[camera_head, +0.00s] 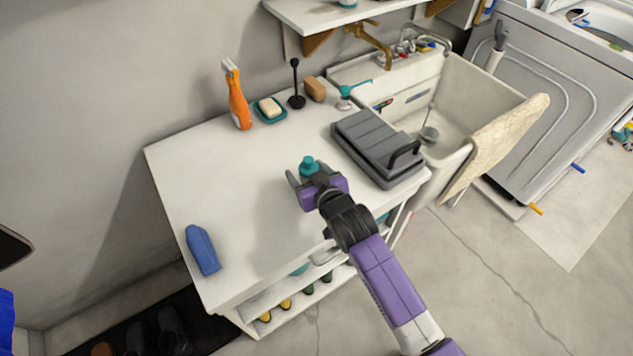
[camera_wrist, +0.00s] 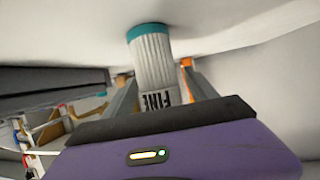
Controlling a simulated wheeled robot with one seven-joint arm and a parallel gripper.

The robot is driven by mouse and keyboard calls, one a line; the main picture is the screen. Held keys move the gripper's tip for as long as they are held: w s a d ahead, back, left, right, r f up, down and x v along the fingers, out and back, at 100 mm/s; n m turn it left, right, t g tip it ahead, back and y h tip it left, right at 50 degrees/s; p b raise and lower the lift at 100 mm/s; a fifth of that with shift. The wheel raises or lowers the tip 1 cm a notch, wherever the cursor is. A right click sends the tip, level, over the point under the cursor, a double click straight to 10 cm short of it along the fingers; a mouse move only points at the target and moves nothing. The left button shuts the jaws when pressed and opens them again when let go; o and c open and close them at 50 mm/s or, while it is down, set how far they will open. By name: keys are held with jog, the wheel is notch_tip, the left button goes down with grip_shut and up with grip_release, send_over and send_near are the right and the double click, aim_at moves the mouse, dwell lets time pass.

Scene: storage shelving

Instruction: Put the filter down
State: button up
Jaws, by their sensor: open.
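The filter (camera_wrist: 152,62) is a white pleated cylinder with a teal end and the printed word FINE, seen in the wrist view. In the head view its teal part (camera_head: 309,164) shows just beyond my gripper (camera_head: 308,178), over the middle of the white worktop (camera_head: 225,160). My gripper is open, with a finger on either side of the filter in the wrist view (camera_wrist: 160,92). The filter's lower part is hidden in the head view, and I cannot tell whether it touches a finger.
A grey case (camera_head: 372,140) with a black handle lies right of my gripper. An orange bottle (camera_head: 237,103), soap dish (camera_head: 270,112), black plunger-like tool (camera_head: 296,95) and brown block (camera_head: 315,89) line the back. A blue bottle (camera_head: 202,250) lies front left. Worktop around the gripper's left is clear.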

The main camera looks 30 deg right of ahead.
jog(key=v, duration=1)
jog(key=shift+s, duration=0.35)
jog(key=shift+r, duration=0.1)
jog(key=s+a+f+n+y, duration=0.1)
jog(key=s+a, duration=0.2)
jog(key=s, duration=1.2)
jog(key=s+a+r, duration=0.1)
jog(key=s+r, duration=0.3)
jog(key=s, duration=0.4)
jog(key=s+a+r+t+y, duration=0.1)
jog(key=s+r, duration=0.4)
jog(key=s, duration=0.3)
jog(key=shift+s+a+n+t, duration=0.15)
jog(key=shift+a+n+t, duration=0.15)
jog(key=shift+n, duration=0.1)
